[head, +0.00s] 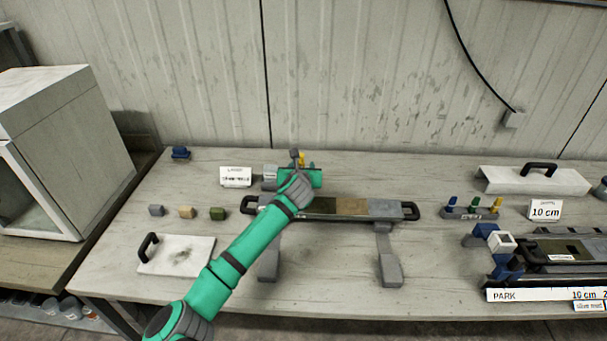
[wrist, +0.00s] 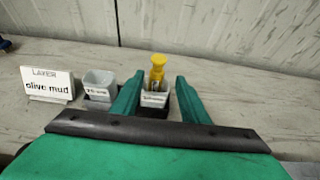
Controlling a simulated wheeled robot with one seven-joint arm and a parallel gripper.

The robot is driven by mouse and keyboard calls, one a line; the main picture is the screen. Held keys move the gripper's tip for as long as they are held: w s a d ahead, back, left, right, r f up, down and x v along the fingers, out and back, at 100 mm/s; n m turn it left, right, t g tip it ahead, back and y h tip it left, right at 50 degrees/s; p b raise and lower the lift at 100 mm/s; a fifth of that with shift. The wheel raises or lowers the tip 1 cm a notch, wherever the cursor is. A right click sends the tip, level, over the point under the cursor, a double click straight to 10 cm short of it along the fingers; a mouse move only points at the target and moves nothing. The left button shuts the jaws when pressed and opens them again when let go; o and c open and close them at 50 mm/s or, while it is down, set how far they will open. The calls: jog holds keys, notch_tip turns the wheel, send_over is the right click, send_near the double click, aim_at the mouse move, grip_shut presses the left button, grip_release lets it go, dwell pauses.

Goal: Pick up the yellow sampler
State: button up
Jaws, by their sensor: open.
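A grey cup (wrist: 99,84) stands left of the holder, beside the "olive mud" sign (wrist: 48,84). In the head view, a tray with a core (head: 350,208) lies in front on grey supports. Small blocks (head: 187,212) and a handled plate (head: 178,255) lie left.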

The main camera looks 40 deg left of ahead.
aim_at(301, 164)
jog(key=shift+w+a+f, duration=0.1)
jog(key=shift+a+f, duration=0.05)
jog(key=shift+a, duration=0.35)
jog(key=shift+x, duration=2.2)
jog(key=shift+w+d, duration=0.1)
grip_shut()
